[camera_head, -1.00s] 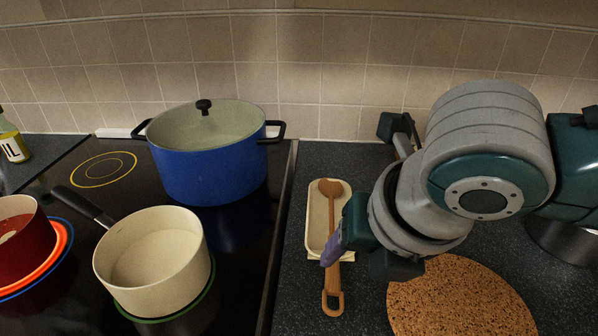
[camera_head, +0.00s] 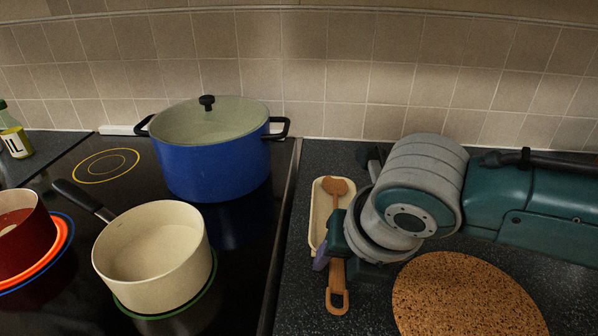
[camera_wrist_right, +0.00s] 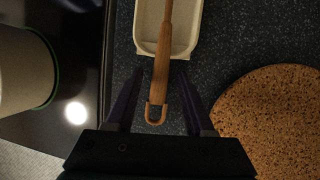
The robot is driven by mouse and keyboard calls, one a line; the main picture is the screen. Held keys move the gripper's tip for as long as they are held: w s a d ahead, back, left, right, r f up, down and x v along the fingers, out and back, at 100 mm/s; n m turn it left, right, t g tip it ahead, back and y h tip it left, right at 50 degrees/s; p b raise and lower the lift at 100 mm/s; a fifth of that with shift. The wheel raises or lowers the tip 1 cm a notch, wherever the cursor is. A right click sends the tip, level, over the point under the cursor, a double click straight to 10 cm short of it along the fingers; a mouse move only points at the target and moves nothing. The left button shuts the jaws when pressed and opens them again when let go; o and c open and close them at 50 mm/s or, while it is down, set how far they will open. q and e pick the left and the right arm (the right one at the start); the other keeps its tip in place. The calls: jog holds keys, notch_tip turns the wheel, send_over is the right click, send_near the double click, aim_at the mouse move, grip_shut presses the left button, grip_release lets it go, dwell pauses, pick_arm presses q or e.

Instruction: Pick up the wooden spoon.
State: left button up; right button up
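The wooden spoon (camera_head: 337,286) lies with its bowl in a cream spoon rest (camera_head: 318,217) and its looped handle reaching over the front edge towards me. My right gripper (camera_head: 328,258) is over the handle, and its arm hides the middle of the spoon in the head view. In the right wrist view the spoon (camera_wrist_right: 160,80) runs between the two purple fingers of the right gripper (camera_wrist_right: 158,100). The fingers are open, with a gap on each side of the handle. My left gripper is not in view.
A cork mat (camera_head: 465,295) lies right of the spoon. Left is a black hob (camera_head: 60,310) with a blue lidded pot (camera_head: 212,172), a cream saucepan (camera_head: 152,255) and a red pot (camera_head: 25,240). A bottle (camera_head: 14,140) stands far left. A tiled wall (camera_head: 330,85) is behind.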

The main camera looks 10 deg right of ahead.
grip_shut()
jog(key=shift+r, duration=0.1)
dwell(0.5)
